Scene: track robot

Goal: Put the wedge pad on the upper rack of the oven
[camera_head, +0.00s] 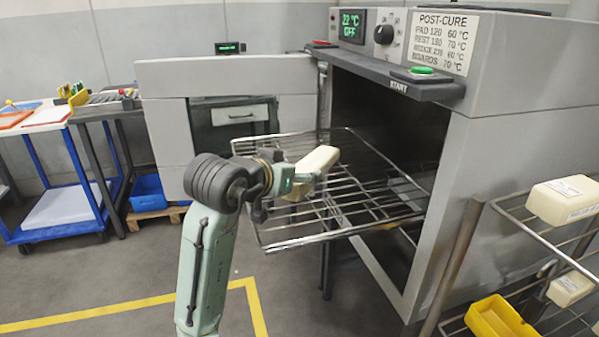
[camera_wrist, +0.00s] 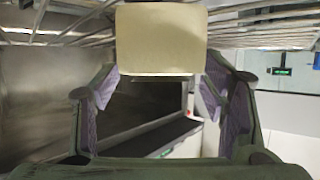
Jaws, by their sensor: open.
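The wedge pad (camera_head: 318,160) is a cream block on the pulled-out upper rack (camera_head: 285,237), near its left side in the head view. It looks slightly tilted there; its underside contact is hidden. My gripper (camera_head: 290,178) is beside the pad, at its left end. In the wrist view the pad (camera_wrist: 161,40) fills the top middle, with wires of the rack (camera_wrist: 262,30) on both sides. My gripper's fingers (camera_wrist: 168,85) are spread wide, with a gap visible below the pad. They do not clamp it.
The oven (camera_head: 507,130) stands open, its door (camera_head: 165,120) swung left. Its control shelf (camera_head: 390,75) overhangs the opening. A wire shelf unit (camera_head: 480,262) at right holds more cream pads (camera_head: 565,200) and a yellow bin (camera_head: 500,318). Blue and grey carts stand at left; floor lies clear between.

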